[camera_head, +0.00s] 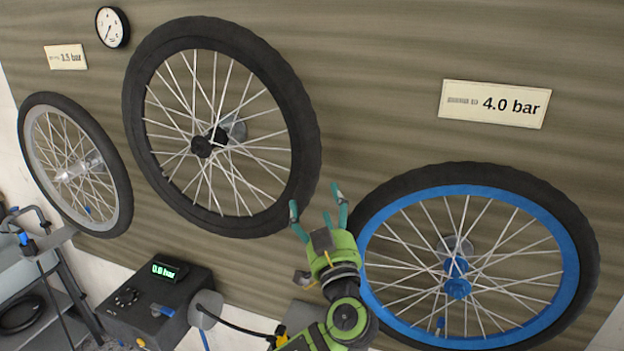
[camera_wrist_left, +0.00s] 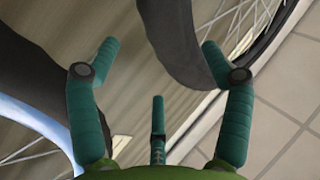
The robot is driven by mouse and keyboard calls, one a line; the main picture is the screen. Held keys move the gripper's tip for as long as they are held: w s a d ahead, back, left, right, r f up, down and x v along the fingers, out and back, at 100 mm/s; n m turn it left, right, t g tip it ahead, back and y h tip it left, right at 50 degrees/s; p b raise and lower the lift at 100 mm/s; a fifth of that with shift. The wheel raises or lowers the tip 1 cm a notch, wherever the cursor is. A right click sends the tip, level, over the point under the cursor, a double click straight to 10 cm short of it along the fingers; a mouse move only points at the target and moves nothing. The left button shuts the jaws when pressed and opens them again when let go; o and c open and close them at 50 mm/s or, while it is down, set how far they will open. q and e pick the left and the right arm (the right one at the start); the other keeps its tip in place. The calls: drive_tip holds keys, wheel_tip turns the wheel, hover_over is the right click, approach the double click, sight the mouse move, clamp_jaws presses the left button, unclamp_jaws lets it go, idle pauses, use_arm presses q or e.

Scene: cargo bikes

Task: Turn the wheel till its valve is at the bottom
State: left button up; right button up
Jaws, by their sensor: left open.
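Three spoked wheels are mounted on the wall panel; I cannot tell which one the task means. The blue-rimmed wheel (camera_head: 572,250) is at right, with a small blue valve (camera_head: 440,322) near its bottom, left of centre. The black-rimmed middle wheel (camera_head: 303,130) shows no clear valve. The grey-rimmed left wheel (camera_head: 122,190) has a small blue part (camera_head: 88,210) low on its rim. My left gripper (camera_head: 318,206) is open and empty between the middle and blue wheels. A dark tyre (camera_wrist_left: 178,35) shows beyond its spread fingers (camera_wrist_left: 160,65). My right gripper is not in view.
A dark pump box (camera_head: 170,305) with a green display stands low at left, with a hose (camera_head: 240,328) running toward my arm. Pressure signs (camera_head: 495,103) and a round gauge (camera_head: 112,27) hang on the panel. Bare panel (camera_head: 375,100) lies above my gripper.

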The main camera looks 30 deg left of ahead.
sight(314, 175)
use_arm(q)
drive_tip(key=r, duration=0.1)
drive_tip(key=r+y+p, duration=0.1)
drive_tip(key=r, duration=0.1)
drive_tip(key=shift+w+a+r+n, duration=0.1)
drive_tip(key=shift+w+n, duration=0.1)
drive_tip(key=shift+n, duration=0.1)
drive_tip(key=p+x, duration=0.3)
drive_tip(key=x, duration=0.2)
drive_tip(key=shift+p, duration=0.35)
drive_tip(key=shift+w+a+p, duration=0.3)
drive_tip(key=shift+w+a, duration=0.1)
drive_tip(key=shift+a, duration=0.1)
clamp_jaws()
